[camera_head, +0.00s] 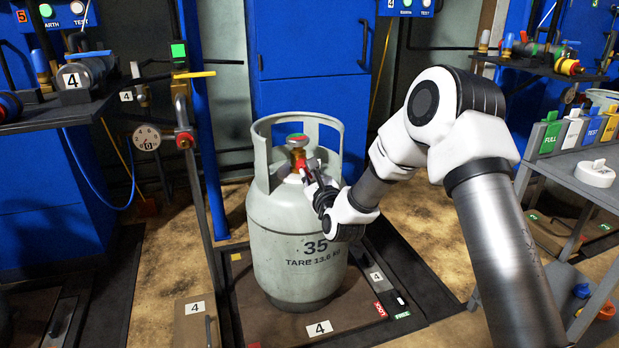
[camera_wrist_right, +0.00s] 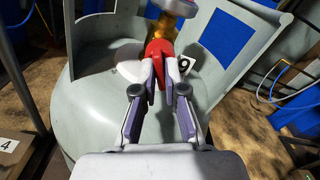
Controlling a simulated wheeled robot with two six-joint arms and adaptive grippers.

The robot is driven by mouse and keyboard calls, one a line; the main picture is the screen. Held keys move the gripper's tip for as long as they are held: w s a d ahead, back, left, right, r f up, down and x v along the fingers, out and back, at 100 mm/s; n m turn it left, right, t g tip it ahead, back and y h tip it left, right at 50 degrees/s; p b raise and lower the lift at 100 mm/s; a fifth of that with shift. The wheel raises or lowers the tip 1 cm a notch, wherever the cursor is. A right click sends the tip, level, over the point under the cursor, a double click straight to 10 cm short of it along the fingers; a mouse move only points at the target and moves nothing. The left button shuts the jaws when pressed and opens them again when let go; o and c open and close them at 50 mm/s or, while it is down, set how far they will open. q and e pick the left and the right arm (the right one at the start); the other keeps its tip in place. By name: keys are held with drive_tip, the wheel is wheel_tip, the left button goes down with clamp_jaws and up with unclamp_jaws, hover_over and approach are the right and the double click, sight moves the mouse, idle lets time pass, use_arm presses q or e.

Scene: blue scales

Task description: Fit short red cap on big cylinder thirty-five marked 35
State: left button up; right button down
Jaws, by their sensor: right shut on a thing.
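The big grey cylinder (camera_head: 297,270), marked 35 and TARE 13.6 kg, stands upright on a low platform. Its brass valve (camera_head: 297,152) sits inside the open collar, with a grey handwheel (camera_wrist_right: 177,7) on top. My right gripper (camera_wrist_right: 160,70) reaches in through the collar opening, its fingers shut on the short red cap (camera_wrist_right: 158,50). The cap is at the side of the brass valve; whether it is seated on the outlet I cannot tell. In the head view the gripper (camera_head: 308,172) partly hides the cap. My left gripper is not in view.
The collar (camera_head: 261,160) rises around the valve. Colored tags (camera_head: 583,132) and a white round piece (camera_head: 595,174) are on the grey rack at right. A post with a gauge (camera_head: 147,137) stands left of the cylinder. A blue cabinet (camera_head: 308,40) is behind.

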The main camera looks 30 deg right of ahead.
drive_tip(key=c, duration=1.2)
unclamp_jaws()
drive_tip(key=v, duration=1.2)
drive_tip(key=s+a+f+n+g+y+p, duration=0.2)
drive_tip(key=s+a+f+n+g+p, duration=0.25)
drive_tip(key=s+f+p, duration=0.35)
drive_tip(key=s+a+f+n+g+y+p, duration=0.2)
drive_tip(key=s+a+f+n+g+p, duration=0.3)
drive_tip(key=f, duration=0.4)
drive_tip(key=s+a+f+n+g+p, duration=0.1)
drive_tip(key=s+a+f+n+g, duration=0.2)
drive_tip(key=s+n, duration=0.8)
drive_tip(key=s+f+n+g+p, duration=0.1)
drive_tip(key=s+f+n+g, duration=0.3)
drive_tip(key=s+n, duration=0.6)
use_arm(q)
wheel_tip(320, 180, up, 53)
drive_tip(key=p, duration=3.7)
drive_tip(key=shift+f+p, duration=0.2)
drive_tip(key=shift+p, duration=0.1)
use_arm(e)
drive_tip(key=r+n, duration=0.1)
drive_tip(key=r, duration=1.1)
drive_tip(key=w+r+n, duration=0.1)
drive_tip(key=r, duration=1.2)
drive_tip(key=r+n+g, duration=0.1)
drive_tip(key=r, duration=1.2)
drive_tip(key=shift+w+a+r+n, duration=0.15)
drive_tip(key=shift+w+r+n, duration=0.1)
drive_tip(key=shift+w, duration=0.05)
